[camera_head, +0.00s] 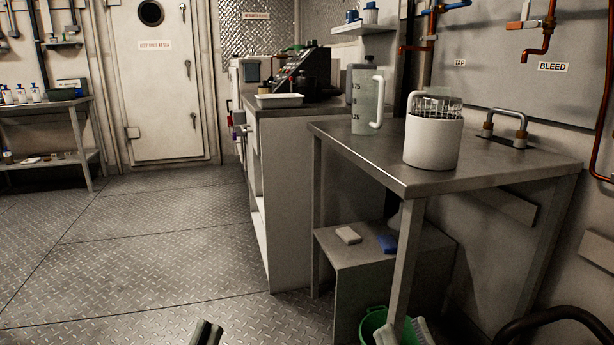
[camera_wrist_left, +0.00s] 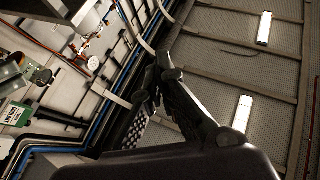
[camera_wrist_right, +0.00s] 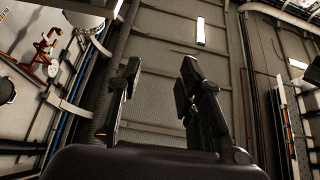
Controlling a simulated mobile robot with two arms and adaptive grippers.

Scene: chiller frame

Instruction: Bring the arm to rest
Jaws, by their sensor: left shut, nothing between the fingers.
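My left gripper (camera_head: 207,333) shows at the bottom edge of the head view, low over the floor and left of the steel table. Its fingers come together in the left wrist view (camera_wrist_left: 160,75), shut with nothing between them. Most of both arms is out of the head view.
The steel table (camera_head: 480,172) holds a measuring jug (camera_head: 368,100) and a white container (camera_head: 432,144) with a wire rack in it. A low grey box (camera_head: 350,268) and a green bucket (camera_head: 372,322) are beneath. The floor (camera_head: 130,255) to the left is clear.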

